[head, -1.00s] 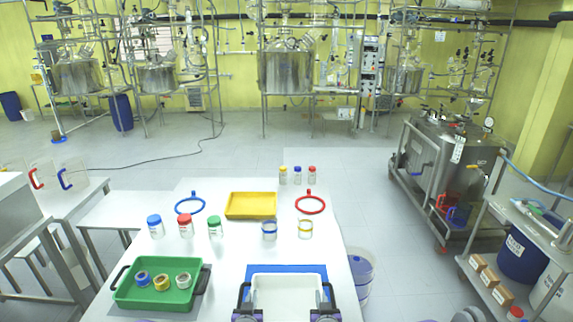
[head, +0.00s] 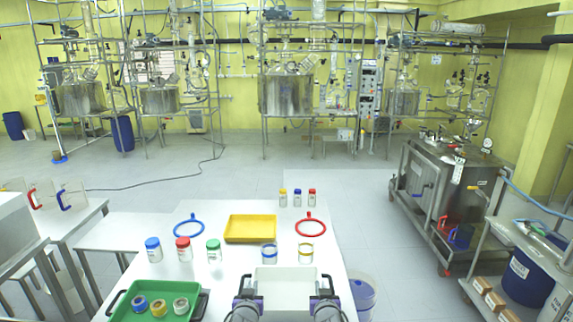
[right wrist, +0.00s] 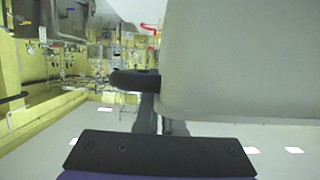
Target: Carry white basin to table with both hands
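The white basin (head: 285,279) is at the front of the white table (head: 225,296), between my two grippers. My left gripper (head: 246,292) is at the basin's left black handle and appears shut on it. My right gripper (head: 324,292) is at the right handle and appears shut on it. In the right wrist view the basin's pale wall (right wrist: 240,60) fills the upper right, with the black handle (right wrist: 135,80) beside it at my gripper. The basin looks level and raised over the table; its underside is hidden.
Beyond the basin stand two jars (head: 269,253), a yellow tray (head: 250,229), a blue ring (head: 188,225) and a red ring (head: 310,226). A bucket (head: 364,297) stands right of the table.

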